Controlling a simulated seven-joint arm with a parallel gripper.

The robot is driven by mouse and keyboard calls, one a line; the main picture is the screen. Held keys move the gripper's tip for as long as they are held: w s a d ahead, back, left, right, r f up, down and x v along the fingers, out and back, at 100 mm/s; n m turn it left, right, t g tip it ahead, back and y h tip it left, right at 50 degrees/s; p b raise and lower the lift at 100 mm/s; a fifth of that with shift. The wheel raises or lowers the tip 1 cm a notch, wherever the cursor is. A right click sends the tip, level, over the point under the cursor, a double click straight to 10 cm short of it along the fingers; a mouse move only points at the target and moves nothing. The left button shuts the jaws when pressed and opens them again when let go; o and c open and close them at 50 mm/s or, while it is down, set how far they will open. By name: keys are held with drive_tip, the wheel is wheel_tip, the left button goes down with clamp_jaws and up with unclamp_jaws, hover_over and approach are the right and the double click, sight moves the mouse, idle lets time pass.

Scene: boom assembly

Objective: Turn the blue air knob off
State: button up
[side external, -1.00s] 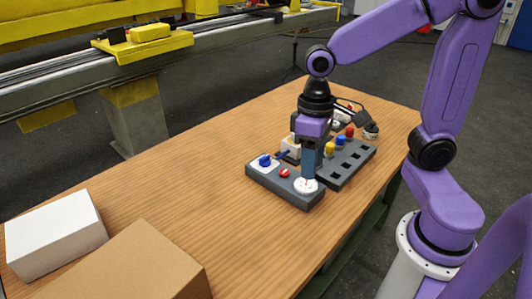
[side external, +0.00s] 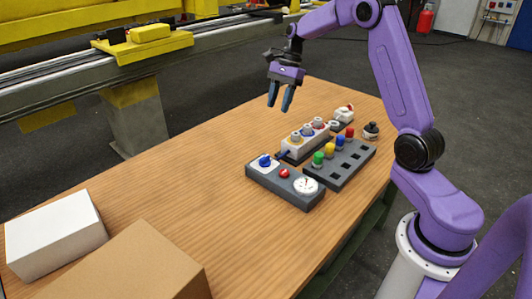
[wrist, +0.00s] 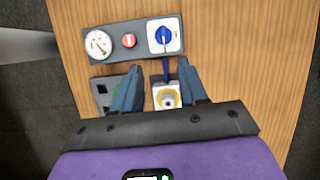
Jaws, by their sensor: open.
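The blue air knob (side external: 265,161) sits on a white plate at the left end of a dark grey control panel (side external: 313,201). In the wrist view the knob (wrist: 163,36) shows at the panel's right end, beyond my fingertips, with a small pointer on it. The panel also carries a red button (side external: 284,173) and a white round gauge (side external: 305,186). My gripper (side external: 279,101) is open and empty, raised in the air above and behind the panel. In the wrist view its two blue fingers (wrist: 160,82) stand apart, with a white block with a yellow ring between them in the picture, not held.
Behind the panel stand a white block with several ringed fittings (side external: 306,140) and a dark rack (side external: 338,178) with coloured pegs. A white box (side external: 52,240) and a brown box (side external: 130,268) lie at the front left. The table's left middle is clear.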

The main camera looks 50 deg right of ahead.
sight(265, 157)
drive_tip(key=shift+m, duration=0.3)
drive_tip(key=x, duration=1.1)
drive_tip(key=d+x, duration=0.1)
drive_tip(key=x, duration=0.5)
drive_tip(key=shift+w+f, duration=0.2)
drive_tip(key=shift+w, duration=0.1)
clamp_jaws()
